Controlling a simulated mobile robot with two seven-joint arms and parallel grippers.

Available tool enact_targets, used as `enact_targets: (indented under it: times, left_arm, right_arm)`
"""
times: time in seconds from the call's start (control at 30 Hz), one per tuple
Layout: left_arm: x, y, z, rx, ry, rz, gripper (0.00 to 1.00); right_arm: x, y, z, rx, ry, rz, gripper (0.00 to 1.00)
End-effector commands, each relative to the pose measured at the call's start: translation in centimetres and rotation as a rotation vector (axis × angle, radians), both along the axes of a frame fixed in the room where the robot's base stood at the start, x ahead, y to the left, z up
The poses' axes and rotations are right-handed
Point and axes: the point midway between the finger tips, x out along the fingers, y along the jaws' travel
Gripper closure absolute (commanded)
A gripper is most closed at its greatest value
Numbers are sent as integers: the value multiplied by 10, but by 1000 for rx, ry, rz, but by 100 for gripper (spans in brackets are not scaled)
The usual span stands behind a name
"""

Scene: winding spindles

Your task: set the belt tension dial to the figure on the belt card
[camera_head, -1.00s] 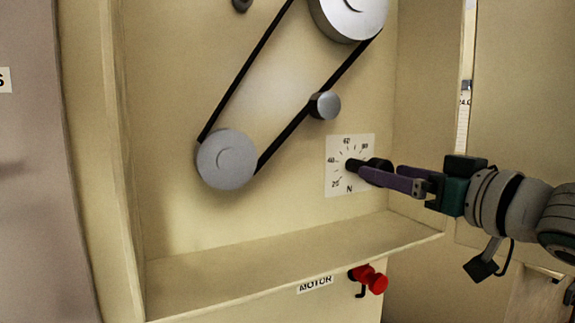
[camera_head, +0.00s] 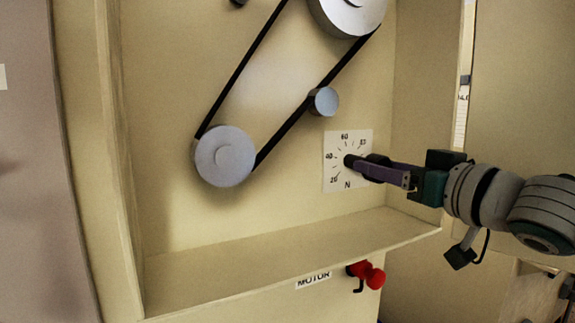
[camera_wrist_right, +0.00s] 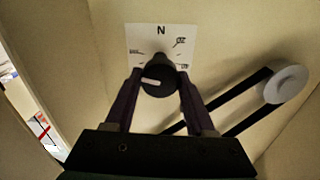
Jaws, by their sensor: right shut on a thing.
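The belt tension dial is a black knob (camera_wrist_right: 158,80) on a white scale plate (camera_head: 337,178) marked from 20 upward, with an N at the bottom. The plate is on the cabinet's back wall. My right gripper (camera_head: 362,162) reaches in from the right, and its purple fingers are shut on the knob. In the right wrist view the fingers (camera_wrist_right: 156,88) stand on both sides of the knob, and a pale pointer line shows on its face. The figure the pointer meets is too small to tell. No belt card can be made out. My left gripper is not in view.
A black belt (camera_head: 245,70) runs round a large pulley (camera_head: 348,12) and a lower pulley (camera_head: 224,157), past a small idler (camera_head: 323,101). A ledge (camera_head: 270,252) lies below the dial. A red motor switch (camera_head: 370,275) sits under it, beside the MOTOR label (camera_head: 313,280).

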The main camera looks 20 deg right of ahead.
Motion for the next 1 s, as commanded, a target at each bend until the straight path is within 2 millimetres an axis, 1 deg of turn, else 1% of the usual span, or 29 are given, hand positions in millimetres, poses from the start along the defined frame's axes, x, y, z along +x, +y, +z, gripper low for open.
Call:
enact_targets:
  times: [0.03,0.07,0.3,0.5,0.67,0.87,1.0]
  left_arm:
    - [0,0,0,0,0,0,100]
    - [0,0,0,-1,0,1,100]
    - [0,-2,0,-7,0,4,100]
    - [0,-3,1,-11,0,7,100]
    - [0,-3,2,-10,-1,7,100]
    - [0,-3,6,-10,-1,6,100]
    - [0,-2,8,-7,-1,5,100]
  right_arm:
    - [0,0,0,0,0,1,69]
    - [0,0,0,0,0,1,72]
    - [0,0,0,0,-1,2,99]
    - [0,1,1,-9,-2,2,100]
    - [0,1,1,-53,-6,2,100]
    - [0,1,2,-174,-16,1,100]
    - [0,1,2,-296,-25,0,100]
